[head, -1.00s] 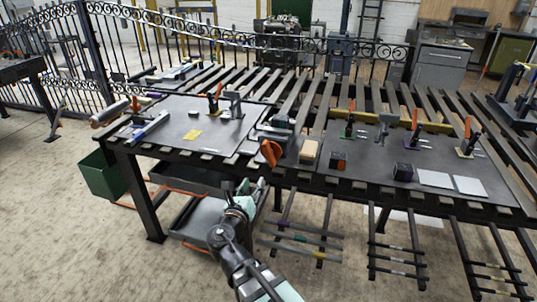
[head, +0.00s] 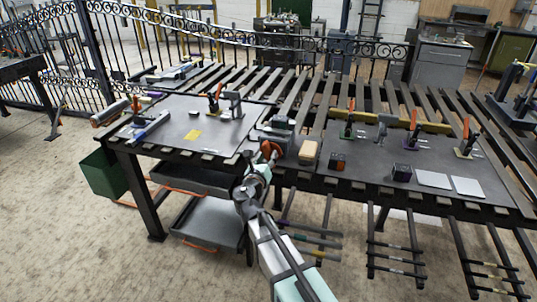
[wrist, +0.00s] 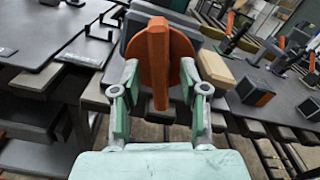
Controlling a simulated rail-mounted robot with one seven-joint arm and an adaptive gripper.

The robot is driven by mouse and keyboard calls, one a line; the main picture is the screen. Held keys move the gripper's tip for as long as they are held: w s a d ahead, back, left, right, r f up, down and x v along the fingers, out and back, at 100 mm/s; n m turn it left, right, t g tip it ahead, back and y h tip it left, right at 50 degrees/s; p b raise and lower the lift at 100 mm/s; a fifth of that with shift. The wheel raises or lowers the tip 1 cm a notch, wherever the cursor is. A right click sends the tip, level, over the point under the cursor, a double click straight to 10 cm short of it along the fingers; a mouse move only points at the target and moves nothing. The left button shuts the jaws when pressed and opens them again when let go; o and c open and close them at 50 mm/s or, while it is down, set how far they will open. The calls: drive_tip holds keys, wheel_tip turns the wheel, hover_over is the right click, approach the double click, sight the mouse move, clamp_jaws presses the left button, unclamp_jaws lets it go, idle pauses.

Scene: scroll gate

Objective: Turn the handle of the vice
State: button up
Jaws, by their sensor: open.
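The vice (head: 280,128) is a dark grey block at the front edge of the table. Its orange handle (wrist: 158,55) has a round disc with a raised bar standing upright across it. In the head view the handle (head: 277,150) is partly hidden by my gripper (head: 262,155). In the wrist view my gripper (wrist: 157,85) is open, its two fingers spread to the left and right of the lower part of the handle bar. I cannot tell whether either finger touches it.
A tan wooden block (head: 307,152) sits right of the vice, with a small dark and orange cube (head: 337,162) beyond it. The slatted table's front edge (head: 215,157) runs close by. A tray cart (head: 212,222) stands below. Floor in front is clear.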

drive_tip(key=shift+x, duration=0.9)
clamp_jaws()
drive_tip(key=shift+f+m+b, duration=0.1)
drive_tip(key=shift+m+b, duration=0.3)
drive_tip(key=shift+b, duration=0.05)
